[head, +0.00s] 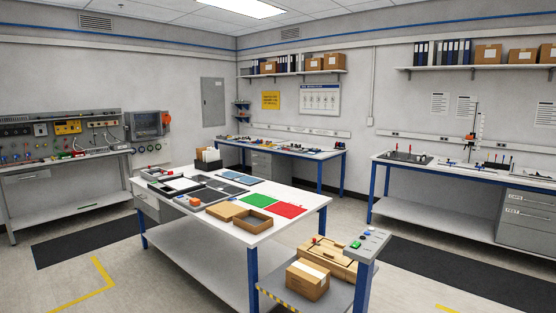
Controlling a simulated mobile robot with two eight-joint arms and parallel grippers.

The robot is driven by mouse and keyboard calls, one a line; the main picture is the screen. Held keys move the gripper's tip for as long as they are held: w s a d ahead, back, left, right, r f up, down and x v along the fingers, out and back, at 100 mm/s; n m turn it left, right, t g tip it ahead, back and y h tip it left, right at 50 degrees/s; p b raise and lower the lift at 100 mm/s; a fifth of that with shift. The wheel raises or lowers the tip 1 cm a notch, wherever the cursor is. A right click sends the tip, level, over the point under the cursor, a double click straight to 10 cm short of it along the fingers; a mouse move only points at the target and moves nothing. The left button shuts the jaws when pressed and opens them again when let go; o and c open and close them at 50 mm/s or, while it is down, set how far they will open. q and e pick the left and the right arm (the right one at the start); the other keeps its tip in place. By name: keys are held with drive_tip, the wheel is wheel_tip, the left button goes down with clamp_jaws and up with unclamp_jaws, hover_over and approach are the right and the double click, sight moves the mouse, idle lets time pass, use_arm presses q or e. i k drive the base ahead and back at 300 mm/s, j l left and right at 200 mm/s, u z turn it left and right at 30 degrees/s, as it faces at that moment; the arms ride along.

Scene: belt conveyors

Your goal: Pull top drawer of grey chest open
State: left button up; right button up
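A grey chest of drawers (500,232) stands under the right-hand bench, at the right edge of the head view. Its top drawer (530,200) carries a white label and looks shut, flush with the drawer below. The picture's edge cuts off the chest's right part. Another grey drawer unit (262,164) sits under the back bench, small and partly hidden; its drawers look shut. I cannot tell from the picture alone which unit is the named chest. Neither of my grippers is in view.
A white central table (310,209) with trays, a green mat and a red mat stands in front. A lower shelf with a cardboard box (307,281) and a button panel (368,240) adjoin it. A dark floor mat (450,272) lies before the right-hand bench (440,172).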

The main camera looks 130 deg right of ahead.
sight(266, 158)
drive_tip(key=z, duration=4.15)
drive_tip(key=i+l+z, duration=1.1)
drive_tip(key=z, duration=0.15)
drive_tip(key=i+l+z, duration=0.15)
drive_tip(key=i+z, duration=0.25)
drive_tip(key=i, duration=0.85)
drive_tip(key=i+l+u, duration=0.15)
drive_tip(key=i, duration=0.7)
drive_tip(key=i+u, duration=0.3)
drive_tip(key=i, duration=0.5)
drive_tip(key=i+l+u, duration=0.1)
drive_tip(key=i+u, duration=0.15)
drive_tip(key=i, duration=0.5)
drive_tip(key=i+u, duration=0.4)
drive_tip(key=i, duration=0.35)
drive_tip(key=i+l+u, duration=0.2)
drive_tip(key=i+u, duration=0.2)
drive_tip(key=i, duration=0.35)
